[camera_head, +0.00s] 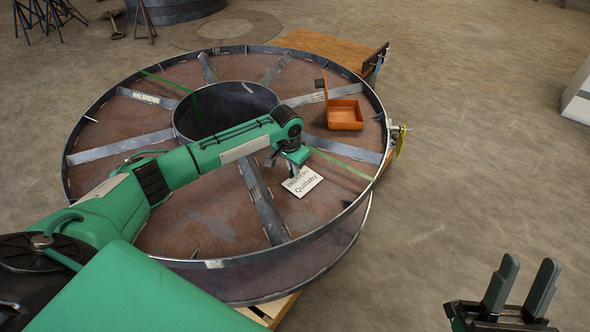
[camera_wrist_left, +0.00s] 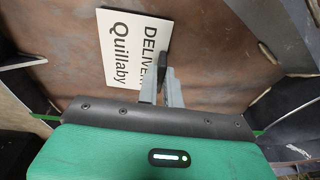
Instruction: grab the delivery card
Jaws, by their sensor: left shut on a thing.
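The delivery card (camera_head: 302,181) is a white plate with dark lettering, "DELIVERY" and "Quillaby", over the upper face of the large steel reel (camera_head: 205,222). In the left wrist view the card (camera_wrist_left: 122,45) shows beyond my gripper, its edge between the fingers. My left gripper (camera_head: 284,166) is shut on the card's edge; the fingertips also show in the left wrist view (camera_wrist_left: 162,68). Whether the card touches the reel's face I cannot tell. My right gripper (camera_head: 522,286) is open and empty at the lower right, well away from the reel.
An open orange box (camera_head: 345,115) stands on the reel to the right of the hub opening (camera_head: 215,108). Raised steel spokes and a rim surround the card's bay. A green strap (camera_head: 343,165) crosses the face.

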